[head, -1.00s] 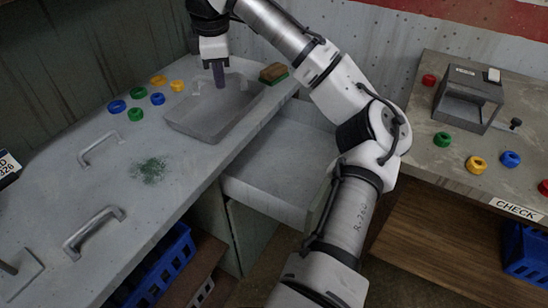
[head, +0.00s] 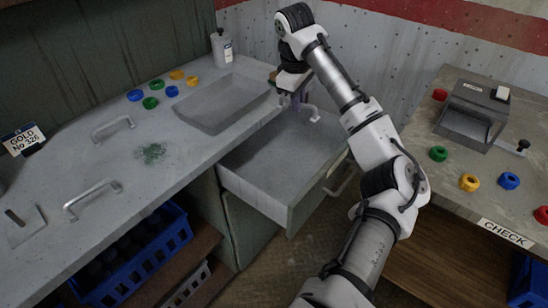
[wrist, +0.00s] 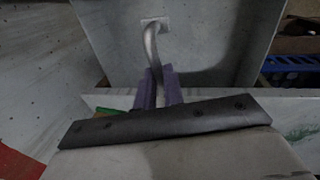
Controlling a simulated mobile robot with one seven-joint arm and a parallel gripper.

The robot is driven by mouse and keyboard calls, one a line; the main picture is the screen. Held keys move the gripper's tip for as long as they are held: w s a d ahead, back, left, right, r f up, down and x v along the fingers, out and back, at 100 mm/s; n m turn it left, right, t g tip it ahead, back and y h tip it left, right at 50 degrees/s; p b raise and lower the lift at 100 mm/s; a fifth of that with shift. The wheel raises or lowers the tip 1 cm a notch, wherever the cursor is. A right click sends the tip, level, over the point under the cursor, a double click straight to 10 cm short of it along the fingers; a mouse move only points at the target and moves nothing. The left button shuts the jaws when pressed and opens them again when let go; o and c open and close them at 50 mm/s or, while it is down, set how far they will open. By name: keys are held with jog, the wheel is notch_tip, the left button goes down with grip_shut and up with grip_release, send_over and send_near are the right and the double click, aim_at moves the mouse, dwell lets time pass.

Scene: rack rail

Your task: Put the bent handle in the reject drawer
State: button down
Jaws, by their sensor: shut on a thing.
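My gripper (head: 297,103) is shut on a grey metal handle (head: 313,114) and holds it above the far part of the open drawer (head: 265,172). In the wrist view, the purple fingers (wrist: 158,86) grip the handle (wrist: 152,42), whose curved leg ends in a pale square foot. The dark bar of my gripper hides the handle's other end there. The drawer is pulled out from under the bench, and its visible floor is empty. I see no label on it. Two other handles, one farther (head: 113,128) and one nearer (head: 92,199), lie on the bench.
A grey tray (head: 222,128) on the bench looks empty. Coloured rings (head: 151,103), a white bottle (head: 222,48) and a green powder patch (head: 152,153) are on the bench. A check table (head: 480,185) with a grey device (head: 473,115) stands right. Blue crates sit below.

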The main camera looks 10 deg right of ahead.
jog(key=shift+s+d+f, duration=0.15)
jog(key=shift+d+f, duration=0.3)
jog(key=shift+d, duration=0.05)
notch_tip(320, 180, down, 20)
jog(key=shift+r+p, duration=0.15)
jog(key=shift+p, duration=0.75)
jog(key=shift+f, duration=0.2)
jog(key=c, duration=1.5)
grip_release()
jog(key=shift+r, duration=0.15)
notch_tip(320, 180, up, 12)
jog(key=s+a+b, duration=0.1)
jog(key=shift+s+a+b, duration=0.25)
jog(key=shift+a+b, duration=0.1)
jog(key=shift+a, duration=0.05)
